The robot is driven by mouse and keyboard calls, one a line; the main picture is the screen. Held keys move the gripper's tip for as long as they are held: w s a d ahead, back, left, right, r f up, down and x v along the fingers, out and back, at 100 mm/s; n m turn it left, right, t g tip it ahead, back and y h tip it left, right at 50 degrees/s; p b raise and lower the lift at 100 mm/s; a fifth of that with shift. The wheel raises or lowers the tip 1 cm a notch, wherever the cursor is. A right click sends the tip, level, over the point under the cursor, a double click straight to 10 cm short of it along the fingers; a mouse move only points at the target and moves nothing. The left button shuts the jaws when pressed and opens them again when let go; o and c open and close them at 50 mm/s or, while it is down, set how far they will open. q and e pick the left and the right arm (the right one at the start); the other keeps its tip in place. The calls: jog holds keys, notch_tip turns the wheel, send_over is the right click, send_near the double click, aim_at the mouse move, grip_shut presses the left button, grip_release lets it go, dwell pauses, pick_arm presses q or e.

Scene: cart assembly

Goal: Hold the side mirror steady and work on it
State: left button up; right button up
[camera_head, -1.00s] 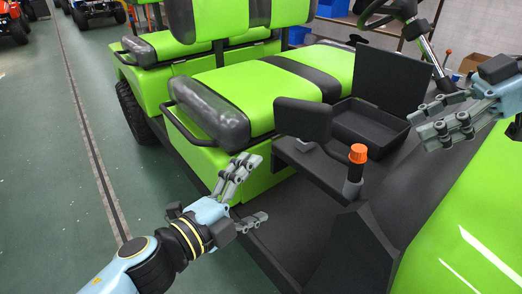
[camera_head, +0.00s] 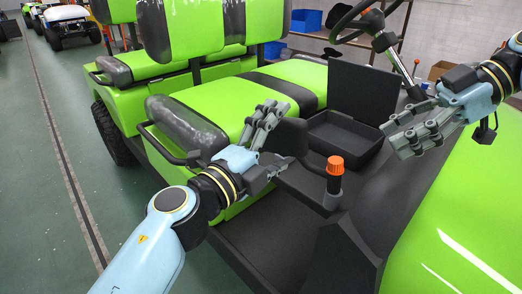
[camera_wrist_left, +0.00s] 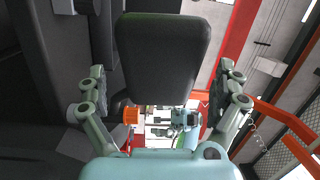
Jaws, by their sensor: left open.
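The side mirror (camera_head: 293,134) is a dark rounded rectangular panel beside the green seat, partly hidden behind my left gripper in the head view. In the left wrist view, the mirror (camera_wrist_left: 162,55) stands between the two spread fingers, with visible gaps on both sides. My left gripper (camera_head: 281,138) is open at the mirror and does not clamp it; it also shows in the left wrist view (camera_wrist_left: 165,88). My right gripper (camera_head: 408,137) is to the right, apart from the mirror, above the green front body. Its finger gap is hard to judge from this angle.
A black post with an orange cap (camera_head: 335,165) stands just right of my left gripper. An open black box (camera_head: 345,135) lies behind it. The green seat (camera_head: 225,107) is at the left, and the steering wheel (camera_head: 357,20) is at the back. Open green floor (camera_head: 45,200) lies left.

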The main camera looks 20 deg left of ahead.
pick_arm(q)
jog(key=shift+w+d, duration=0.15)
jog(key=shift+w, duration=0.3)
jog(key=c, duration=1.6)
jog(key=shift+c, duration=0.2)
